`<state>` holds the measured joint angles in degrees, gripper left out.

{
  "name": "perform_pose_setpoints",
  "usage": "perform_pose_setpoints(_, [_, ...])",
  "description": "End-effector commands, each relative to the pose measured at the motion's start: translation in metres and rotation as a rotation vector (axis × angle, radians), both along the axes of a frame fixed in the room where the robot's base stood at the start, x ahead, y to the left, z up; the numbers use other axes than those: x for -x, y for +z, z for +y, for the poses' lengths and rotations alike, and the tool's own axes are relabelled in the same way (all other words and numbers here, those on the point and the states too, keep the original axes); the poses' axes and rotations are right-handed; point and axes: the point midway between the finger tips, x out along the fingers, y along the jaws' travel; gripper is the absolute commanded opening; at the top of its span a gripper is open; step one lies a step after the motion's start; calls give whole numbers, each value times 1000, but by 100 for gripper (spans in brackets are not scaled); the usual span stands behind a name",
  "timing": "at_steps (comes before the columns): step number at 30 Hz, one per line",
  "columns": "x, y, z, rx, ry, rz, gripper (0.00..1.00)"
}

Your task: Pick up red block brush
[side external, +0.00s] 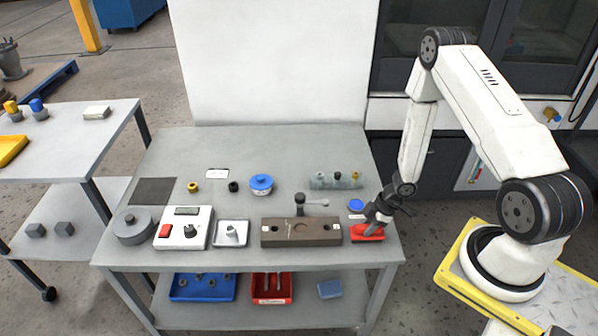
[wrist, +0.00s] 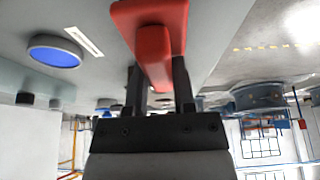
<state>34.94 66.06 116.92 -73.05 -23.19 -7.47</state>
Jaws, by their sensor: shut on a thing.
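The red block brush (side external: 367,233) is at the right front of the grey table in the side view, close to the table's edge. In the wrist view the red brush (wrist: 152,25) shows a wide body with a narrower red grip between the two dark fingers. My gripper (side external: 376,218) is over the brush in the side view. In the wrist view my gripper (wrist: 158,88) is shut on the red grip. I cannot tell whether the brush touches the tabletop. Its underside is hidden.
A blue round lid (side external: 356,204) lies just behind the brush. A brown block with holes (side external: 301,232) stands to its left.

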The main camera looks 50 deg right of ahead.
Motion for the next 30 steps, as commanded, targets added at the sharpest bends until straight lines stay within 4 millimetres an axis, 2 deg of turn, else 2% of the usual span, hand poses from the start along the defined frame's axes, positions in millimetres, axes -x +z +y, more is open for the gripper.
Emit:
perform_pose_setpoints(8, [0,6,0,1,1,-1,0])
perform_pose_setpoints(14, [-1,20,0,2,1,-2,0])
perform_pose_setpoints(20, [-1,44,-1,2,2,-3,0])
perform_pose_setpoints(30, [-1,94,-1,2,1,-5,0])
